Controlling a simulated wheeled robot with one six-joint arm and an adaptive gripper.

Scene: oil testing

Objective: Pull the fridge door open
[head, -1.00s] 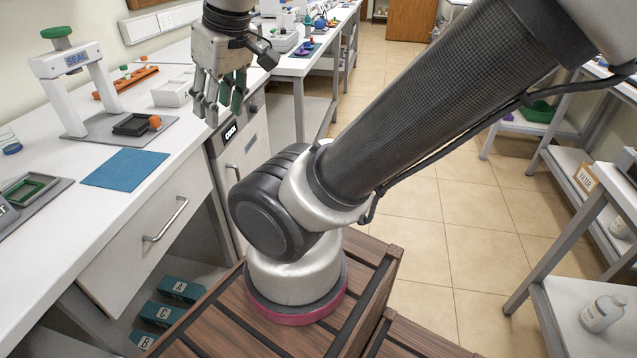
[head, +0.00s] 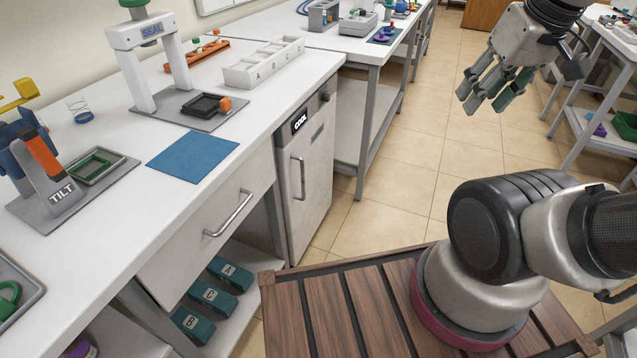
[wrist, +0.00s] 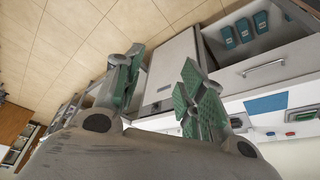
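The fridge (head: 303,150) is the white cabinet marked COOL under the bench, and its door is shut. Its vertical metal handle (head: 298,177) is on the left side of the door front. In the wrist view the fridge (wrist: 175,68) shows sideways beyond the fingers. My gripper (head: 481,96) is at the upper right of the head view, above the floor and well to the right of the fridge. Its green-padded fingers are apart with nothing between them, as the wrist view also shows (wrist: 152,88).
A drawer (head: 210,225) with a bar handle is left of the fridge, above a shelf of boxes (head: 225,276). A slatted wooden platform (head: 330,315) is in front. A shelf rack (head: 600,90) stands at the right. Tiled floor is clear beyond the fridge.

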